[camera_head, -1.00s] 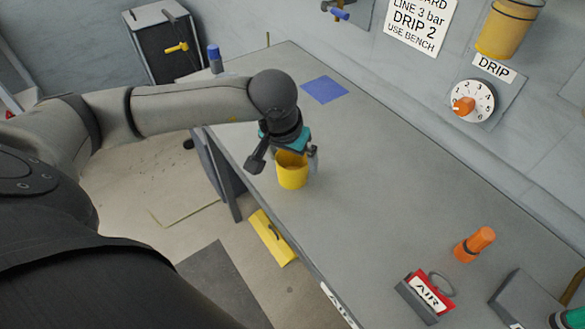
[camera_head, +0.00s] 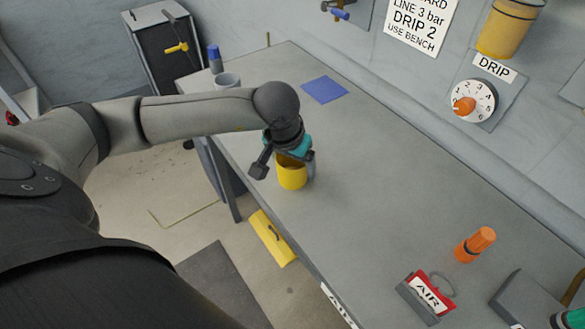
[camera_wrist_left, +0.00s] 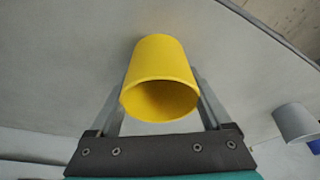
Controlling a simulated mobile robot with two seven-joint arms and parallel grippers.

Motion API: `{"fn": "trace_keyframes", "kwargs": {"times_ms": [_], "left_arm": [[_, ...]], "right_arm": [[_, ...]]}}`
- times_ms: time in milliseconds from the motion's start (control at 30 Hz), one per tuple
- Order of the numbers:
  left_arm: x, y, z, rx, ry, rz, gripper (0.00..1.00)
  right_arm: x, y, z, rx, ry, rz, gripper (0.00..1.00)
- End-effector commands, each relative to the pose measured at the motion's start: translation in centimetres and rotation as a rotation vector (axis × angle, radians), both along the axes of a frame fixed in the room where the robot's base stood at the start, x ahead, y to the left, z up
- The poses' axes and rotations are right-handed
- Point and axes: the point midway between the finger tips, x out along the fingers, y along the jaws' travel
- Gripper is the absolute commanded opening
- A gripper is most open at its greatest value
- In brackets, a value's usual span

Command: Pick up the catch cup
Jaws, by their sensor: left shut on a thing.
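The yellow catch cup (camera_head: 292,178) stands upright near the bench's left edge in the head view. It also shows in the left wrist view (camera_wrist_left: 160,70), its open mouth facing the camera. My left gripper (camera_head: 288,165) comes down over it from above. Its fingers lie on either side of the cup in the left wrist view (camera_wrist_left: 160,95), shut on it. I cannot tell whether the cup's base touches the bench.
The bench top (camera_head: 370,200) is clear around the cup. A blue square (camera_head: 324,90) lies behind it. A grey cup (camera_head: 228,80) and a blue-capped bottle (camera_head: 215,58) stand at the far left. An orange object (camera_head: 475,244) and the AIR block (camera_head: 427,297) are at the right front.

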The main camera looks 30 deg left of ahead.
Motion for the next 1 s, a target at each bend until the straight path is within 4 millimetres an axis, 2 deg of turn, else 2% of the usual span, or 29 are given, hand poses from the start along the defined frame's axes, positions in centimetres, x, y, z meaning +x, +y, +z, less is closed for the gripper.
{"fn": "trace_keyframes", "kwargs": {"times_ms": [33, 133, 367, 567, 767, 1000], "left_arm": [[0.0, 0.0, 0.0, 0.0, -0.001, 0.0, 0.35], [0.0, 0.0, 0.1, 0.0, -0.001, 0.0, 0.26], [0.0, 0.0, 0.1, 0.0, -0.002, 0.0, 0.26], [0.1, 0.1, 1.4, 0.0, -0.005, 0.001, 0.25], [0.2, 0.0, 5.2, 0.0, -0.009, 0.0, 0.25], [0.2, 0.0, 12.4, 0.001, -0.01, -0.001, 0.25]], "right_arm": [[0.0, 0.0, 0.0, 0.0, 0.0, 0.0, 0.5], [0.0, 0.0, 0.0, 0.0, 0.001, 0.0, 0.5], [0.0, 0.0, 0.0, 0.0, 0.001, -0.001, 0.5], [-0.1, 0.0, 0.2, 0.0, 0.002, -0.001, 0.5], [-0.1, 0.0, 0.5, 0.0, 0.002, -0.001, 0.5], [-0.1, 0.0, 1.2, 0.0, 0.002, -0.001, 0.5]]}}
